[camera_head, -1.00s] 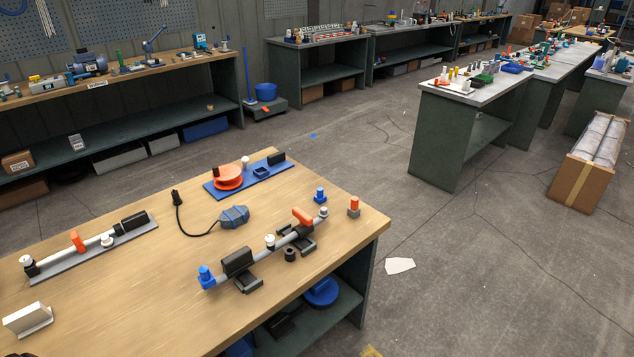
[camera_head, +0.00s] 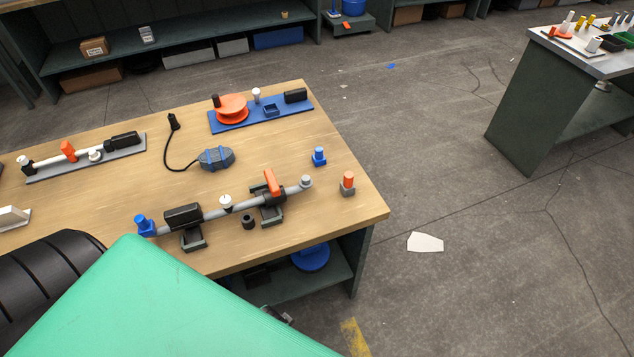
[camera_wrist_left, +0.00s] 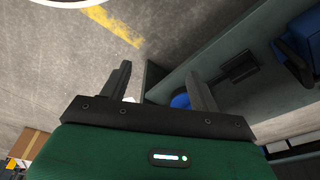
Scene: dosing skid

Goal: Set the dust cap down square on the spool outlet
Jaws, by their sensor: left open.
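The spool (camera_head: 210,212) is a grey pipe across two dark cradles on the wooden bench, with a black block and an orange lever. A blue cap (camera_head: 145,225) is on its left end. Its right end (camera_head: 306,182) is bare grey and looks like the outlet. A separate blue cap-like piece (camera_head: 319,156) stands upright on the bench just beyond that end; I cannot tell which blue piece is the dust cap. My left gripper (camera_wrist_left: 160,85) is open and empty in the left wrist view, with floor and the bench's lower shelf beyond its fingers. My right gripper is not in view.
An orange-topped grey block (camera_head: 347,184) and a black ring (camera_head: 248,222) stand near the spool. A blue board (camera_head: 290,112) with an orange reel, a grey-blue corded device (camera_head: 216,159) and another pipe assembly (camera_head: 84,158) lie behind. My green arm covers the bench's front left.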

